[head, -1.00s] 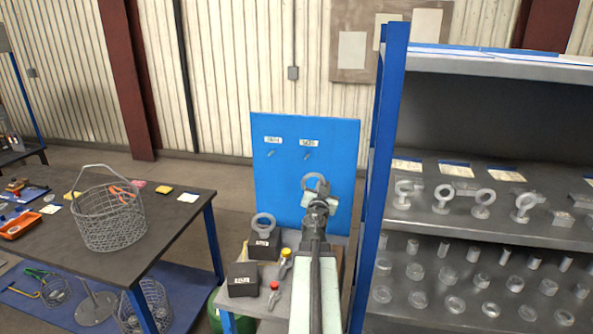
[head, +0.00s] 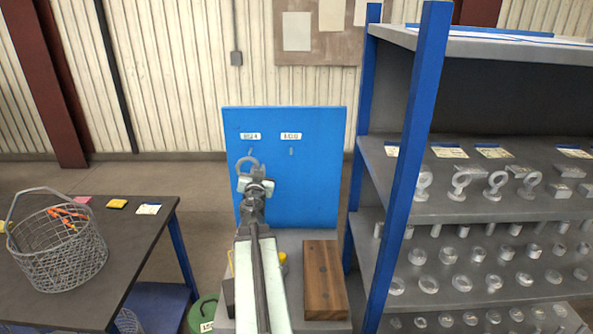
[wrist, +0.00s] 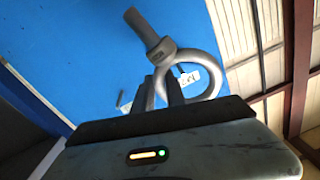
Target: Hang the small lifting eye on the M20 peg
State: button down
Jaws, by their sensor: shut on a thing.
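A blue board (head: 320,190) stands upright with two small pegs under white labels. The left peg (head: 250,152) is under a label that seems to read M24. The right peg (head: 291,151) is under one that seems to read M20. My gripper (head: 253,188) is shut on a grey lifting eye (head: 246,164), its ring up, in front of the board below the left peg. In the wrist view the lifting eye (wrist: 216,68) is in the jaws (wrist: 160,90), its ring partly covering a label (wrist: 187,79). A peg (wrist: 122,101) shows to its left, apart from it.
A shelf (head: 420,150) with several eyes and metal parts stands close on the right, its blue post (head: 405,180) nearest. A wooden block (head: 323,280) lies on the bench right of my arm. A wire basket (head: 58,250) stands on the left table.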

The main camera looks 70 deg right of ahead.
jog(key=s+d+m+g, duration=0.2)
jog(key=s, duration=0.5)
jog(key=s+d+m+g+h, duration=0.1)
jog(key=s+d+m+g, duration=0.1)
jog(key=s, duration=0.5)
jog(key=shift+d+r+m, duration=0.15)
jog(key=shift+r+m, duration=0.05)
jog(key=shift+m, duration=0.6)
jog(key=shift+w+d, duration=0.1)
